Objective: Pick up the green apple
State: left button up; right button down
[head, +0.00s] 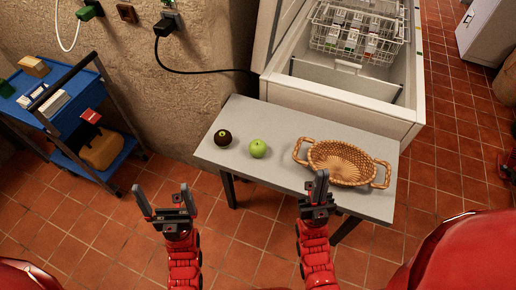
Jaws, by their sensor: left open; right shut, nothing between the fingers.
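The green apple (258,148) sits on the grey table (285,178), near its left part. My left gripper (164,203) is open and empty, in front of the table to the left, apart from the apple. My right gripper (319,182) is shut with nothing in it. It shows over the table's front edge, to the right of the apple and in front of the basket. Neither gripper touches the apple.
A dark round fruit (223,138) lies just left of the apple. A wicker basket (341,163) with two handles stands on the table's right. Behind is an open white chest freezer (340,105) with a wire rack. A blue cart (72,118) stands at the left.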

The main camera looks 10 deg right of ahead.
aim_at(257, 148)
jog(key=l+z, duration=0.15)
jog(key=z, duration=0.3)
jog(key=l+z, duration=0.1)
jog(key=z, duration=0.35)
jog(key=u, duration=0.85)
jog(key=l+z, duration=0.2)
jog(key=l, duration=0.4)
